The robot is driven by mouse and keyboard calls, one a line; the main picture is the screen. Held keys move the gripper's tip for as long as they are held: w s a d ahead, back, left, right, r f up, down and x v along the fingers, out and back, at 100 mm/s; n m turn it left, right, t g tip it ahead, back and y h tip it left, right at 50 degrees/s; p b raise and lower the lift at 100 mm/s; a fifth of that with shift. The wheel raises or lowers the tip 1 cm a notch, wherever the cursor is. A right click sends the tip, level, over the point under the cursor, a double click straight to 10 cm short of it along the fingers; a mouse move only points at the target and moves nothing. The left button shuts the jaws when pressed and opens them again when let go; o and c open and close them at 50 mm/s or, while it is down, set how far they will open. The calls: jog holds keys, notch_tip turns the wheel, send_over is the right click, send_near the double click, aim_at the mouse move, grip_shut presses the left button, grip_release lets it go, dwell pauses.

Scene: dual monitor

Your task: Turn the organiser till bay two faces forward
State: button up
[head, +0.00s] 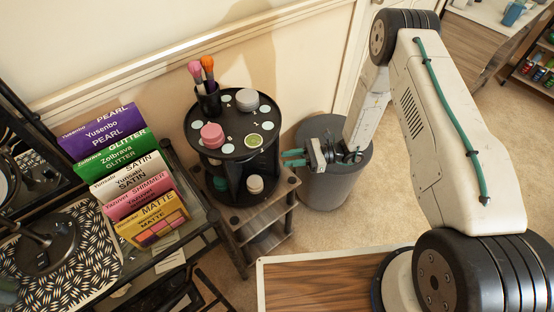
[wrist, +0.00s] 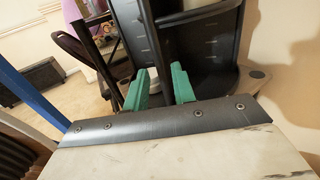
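The organiser (head: 231,172) is a round black carousel with a top disc and open bays below, standing upright on a small wooden stand (head: 262,238). Its top carries a brush cup, a pink jar, a grey lid and a green-topped jar. Small pale marks on the disc are too small to read. My gripper (head: 293,158), with green fingertips, is just right of the organiser. In the wrist view the fingertips (wrist: 160,88) are apart, with the organiser's dark upright panels (wrist: 192,35) ahead of them. I cannot tell whether they touch it, or which bay is two.
A rack of coloured palette boxes (head: 130,175) stands on a shelf to the left. A grey bin (head: 335,185) stands on the floor right of the organiser, below my gripper. A wood-topped surface (head: 315,283) is in front. The wall is close behind the organiser.

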jog(key=shift+s+a, duration=0.2)
jog(key=shift+a, duration=2.15)
grip_shut()
jog(key=shift+s, duration=0.15)
